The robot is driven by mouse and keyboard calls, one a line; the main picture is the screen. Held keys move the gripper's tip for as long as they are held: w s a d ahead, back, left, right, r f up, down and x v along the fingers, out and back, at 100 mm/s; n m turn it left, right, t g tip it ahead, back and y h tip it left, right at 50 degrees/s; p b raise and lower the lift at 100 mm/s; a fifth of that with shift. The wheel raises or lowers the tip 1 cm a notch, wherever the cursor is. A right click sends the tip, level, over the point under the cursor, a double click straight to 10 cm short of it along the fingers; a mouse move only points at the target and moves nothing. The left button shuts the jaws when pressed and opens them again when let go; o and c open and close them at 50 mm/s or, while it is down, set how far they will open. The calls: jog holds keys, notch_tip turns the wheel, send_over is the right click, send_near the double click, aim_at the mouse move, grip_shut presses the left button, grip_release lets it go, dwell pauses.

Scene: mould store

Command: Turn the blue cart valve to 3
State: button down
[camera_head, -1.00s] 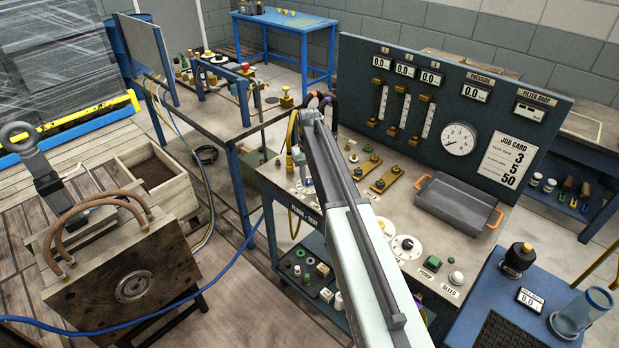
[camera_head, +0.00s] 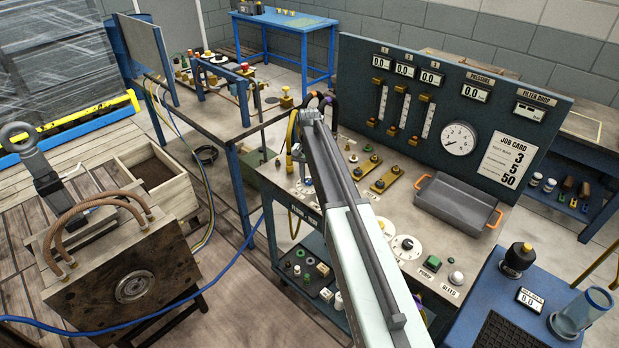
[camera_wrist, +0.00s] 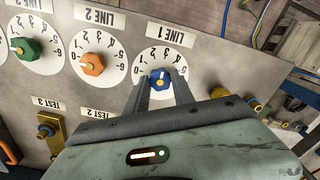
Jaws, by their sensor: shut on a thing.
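The blue valve knob (camera_wrist: 158,79) sits at the centre of the white LINE 1 dial (camera_wrist: 141,70), which shows upside down in the wrist view. My gripper (camera_wrist: 160,75) is shut on the knob, one finger on each side. A white mark on the knob points up the picture, toward the 2 and 3 side of the scale; I cannot read its exact setting. The fingers hide part of the dial. In the head view my arm reaches over the cart and the blue knob cannot be made out.
The orange knob (camera_wrist: 92,64) on LINE 2 and a green knob (camera_wrist: 26,48) stand beside it. A brass fitting (camera_wrist: 49,130) is near my gripper's left. In the head view, the job card (camera_head: 510,165) reads 3, 5, 50. A grey tray (camera_head: 455,205) lies on the cart.

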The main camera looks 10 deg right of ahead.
aim_at(309, 180)
jog(key=shift+w, duration=0.1)
dwell(0.3)
jog(key=c, duration=1.1)
grip_release()
notch_tip(309, 180, up, 8)
jog(key=p, duration=0.8)
jog(key=shift+f, duration=0.1)
